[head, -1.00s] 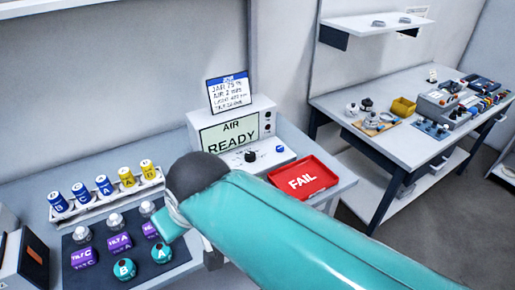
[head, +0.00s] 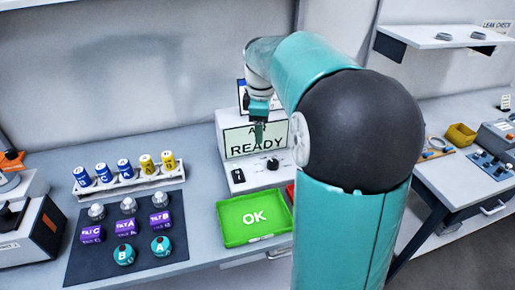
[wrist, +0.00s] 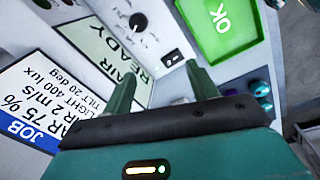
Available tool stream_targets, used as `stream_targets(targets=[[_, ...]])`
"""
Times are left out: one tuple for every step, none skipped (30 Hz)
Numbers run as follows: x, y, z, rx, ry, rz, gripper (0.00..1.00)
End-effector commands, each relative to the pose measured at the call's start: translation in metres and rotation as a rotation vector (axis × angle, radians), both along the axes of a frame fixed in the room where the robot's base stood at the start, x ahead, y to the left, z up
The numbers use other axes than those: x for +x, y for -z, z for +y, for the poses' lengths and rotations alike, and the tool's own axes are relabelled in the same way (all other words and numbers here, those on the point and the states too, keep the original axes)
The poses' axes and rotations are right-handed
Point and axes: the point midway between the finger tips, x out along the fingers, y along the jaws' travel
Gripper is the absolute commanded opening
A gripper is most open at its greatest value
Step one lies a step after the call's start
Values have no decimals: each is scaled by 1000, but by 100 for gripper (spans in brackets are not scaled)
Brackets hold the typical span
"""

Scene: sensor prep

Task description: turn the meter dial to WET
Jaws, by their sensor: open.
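The white meter (head: 232,172) stands at the back of the bench. Its screen (head: 237,142) reads AIR and READY, and it also shows in the wrist view (wrist: 98,50). The black dial (head: 272,164) is on the panel below the screen; in the wrist view the dial (wrist: 138,21) has a light pointer mark, but the labels around it are too small to read. My gripper (head: 258,141) is in front of the screen, above the dial and apart from it. In the wrist view my gripper (wrist: 160,76) has its fingers spread and nothing between them.
A green OK tray (head: 228,236) lies in front of the meter, with a red edge (head: 290,190) beside it. A blue-headed job card (wrist: 32,108) is by the screen. A dark mat (head: 80,262) holds labelled parts at left. A rack (head: 130,187) of vials stands behind it.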

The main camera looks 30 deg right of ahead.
Motion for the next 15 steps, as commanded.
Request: stream_targets(targets=[[9,11,-20,11,-38,27,58],[13,16,-27,15,-65,39,58],[18,22,-37,22,-97,50,58],[20,26,-42,27,-120,60,58],[23,29,-47,30,-138,65,58],[25,33,-52,35,-160,71,58],[26,35,-55,38,-173,75,58],[27,37,-57,40,-181,78,58],[28,39,-60,41,-191,80,58],[28,40,-60,42,-194,82,58],[28,42,-61,43,-196,83,58],[28,46,-61,43,-198,84,58],[28,48,-60,44,-198,85,58],[28,52,-60,44,-198,85,58],[28,58,-60,43,-197,84,58]])
